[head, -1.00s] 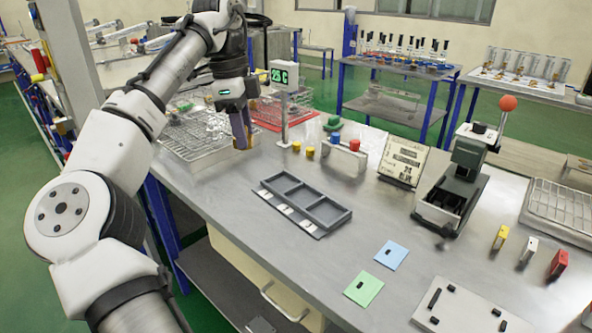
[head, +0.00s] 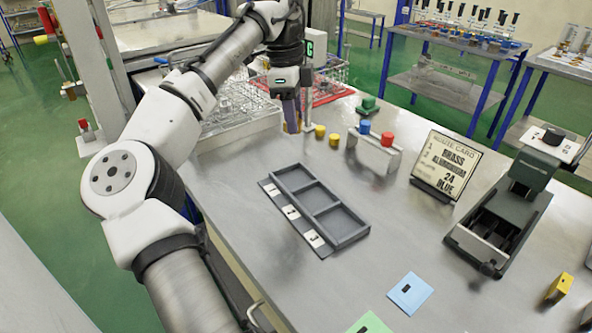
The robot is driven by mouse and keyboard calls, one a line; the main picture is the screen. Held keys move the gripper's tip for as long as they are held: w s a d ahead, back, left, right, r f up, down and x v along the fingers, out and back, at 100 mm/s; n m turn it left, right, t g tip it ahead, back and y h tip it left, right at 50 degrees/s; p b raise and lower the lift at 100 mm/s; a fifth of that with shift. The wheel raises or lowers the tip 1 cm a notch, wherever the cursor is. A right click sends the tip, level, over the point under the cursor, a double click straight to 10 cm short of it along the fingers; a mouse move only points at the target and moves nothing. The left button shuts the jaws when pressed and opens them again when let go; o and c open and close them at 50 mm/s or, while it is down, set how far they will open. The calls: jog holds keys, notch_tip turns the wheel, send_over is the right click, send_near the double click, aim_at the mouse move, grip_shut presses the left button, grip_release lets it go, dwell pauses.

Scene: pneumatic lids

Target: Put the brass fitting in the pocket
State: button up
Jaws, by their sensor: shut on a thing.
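A dark grey tray (head: 362,232) with three pockets in a row lies on the bench; its front strip carries white labels, the nearest reading 3. The pockets look empty. My gripper (head: 291,122) is beyond the tray, beside the wire basket, pointing down. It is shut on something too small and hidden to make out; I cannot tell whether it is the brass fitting. Two small yellow pieces (head: 334,140) stand on the bench just right of my gripper.
A wire basket (head: 235,118) is left of my gripper, a red rack (head: 335,88) behind it. A grey stand with blue and red caps (head: 375,152), a route card (head: 447,163) and a dark clamp device (head: 505,215) stand right. The bench between tray and blue card (head: 409,292) is clear.

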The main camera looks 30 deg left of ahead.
aim_at(297, 181)
notch_tip(297, 181, down, 14)
jog(key=shift+r+p, duration=0.2)
jog(key=shift+p, duration=0.25)
jog(key=o, duration=0.8)
jog(key=shift+o, duration=0.2)
jog(key=r, duration=0.4)
jog(key=a+r+b, duration=0.1)
jog(key=r, duration=0.7)
jog(key=shift+s+a, duration=0.15)
jog(key=shift+s, duration=0.1)
